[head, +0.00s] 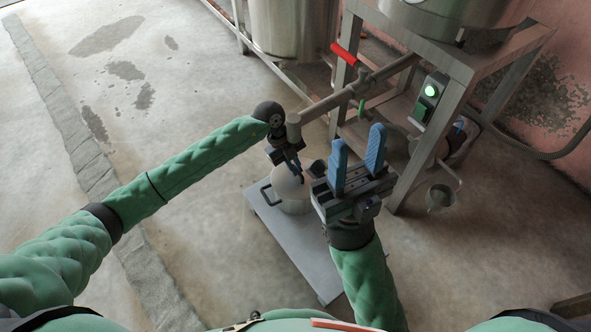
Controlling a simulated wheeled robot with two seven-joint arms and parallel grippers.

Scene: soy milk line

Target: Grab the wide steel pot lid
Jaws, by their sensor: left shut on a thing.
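A steel pot (291,204) with a dark side handle stands on a low grey platform. Its wide steel lid (287,181) shows as a pale round top under my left gripper (298,172). The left gripper reaches down over the lid and is shut on it; its fingertips and the grip point are small and partly hidden. I cannot tell whether the lid is lifted off the rim. My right gripper (359,144) is to the right of the pot, its two blue fingers spread apart, empty and pointing up the picture.
The grey platform (300,250) lies on a concrete floor. A steel frame (452,100) with pipes, a red-handled valve (344,54) and a green-lit switch box (429,98) stands close on the right. The left floor is clear.

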